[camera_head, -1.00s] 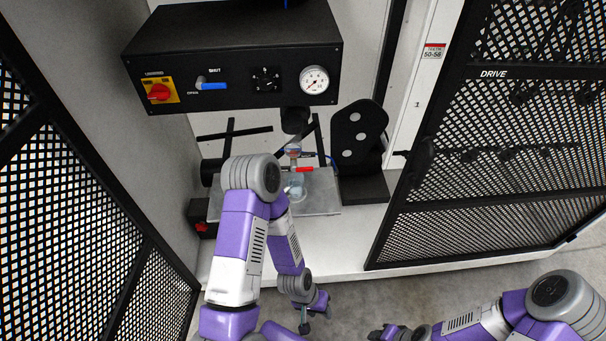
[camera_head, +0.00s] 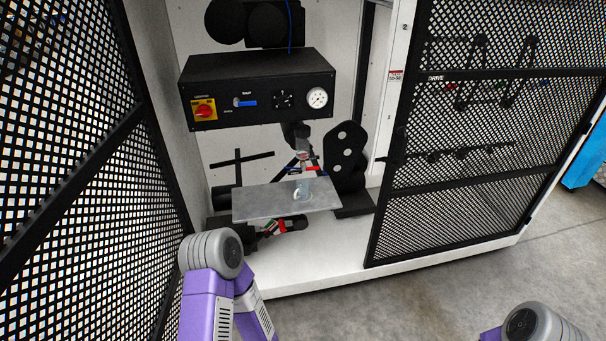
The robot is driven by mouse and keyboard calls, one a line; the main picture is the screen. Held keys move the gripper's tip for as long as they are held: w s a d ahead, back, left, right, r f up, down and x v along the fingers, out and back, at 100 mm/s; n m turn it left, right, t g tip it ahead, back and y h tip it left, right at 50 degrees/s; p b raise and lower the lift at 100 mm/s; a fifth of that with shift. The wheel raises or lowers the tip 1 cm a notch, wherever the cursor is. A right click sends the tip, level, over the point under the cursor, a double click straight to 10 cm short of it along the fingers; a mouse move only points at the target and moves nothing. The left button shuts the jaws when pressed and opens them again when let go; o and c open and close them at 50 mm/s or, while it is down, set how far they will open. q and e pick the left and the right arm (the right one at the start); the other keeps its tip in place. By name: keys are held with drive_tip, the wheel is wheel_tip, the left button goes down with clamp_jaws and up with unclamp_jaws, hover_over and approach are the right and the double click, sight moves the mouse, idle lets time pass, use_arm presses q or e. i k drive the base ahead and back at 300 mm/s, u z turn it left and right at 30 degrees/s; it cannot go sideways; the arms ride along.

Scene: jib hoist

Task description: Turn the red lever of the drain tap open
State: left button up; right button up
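The drain tap (camera_head: 303,165) hangs below the black control box, above the grey plate. Its small red lever (camera_head: 314,169) sticks out to the right, roughly level. A clear cup-like vessel (camera_head: 304,187) stands on the plate below it; its details are too small to tell. My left arm shows at the lower left, well in front of the plate, with its forearm running down out of the frame. Only the top of my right arm shows at the lower right. Neither gripper is in view.
The black control box (camera_head: 258,91) carries a red and yellow switch (camera_head: 204,111), blue lever (camera_head: 245,103) and gauge (camera_head: 317,97). The grey plate (camera_head: 262,203) juts forward. Mesh panels stand left (camera_head: 75,150) and right (camera_head: 450,185). A dark item with red (camera_head: 284,226) lies below the plate.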

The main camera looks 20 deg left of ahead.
sight(303, 165)
drive_tip(key=u, duration=0.65)
drive_tip(key=i, duration=1.4)
drive_tip(key=z, duration=0.25)
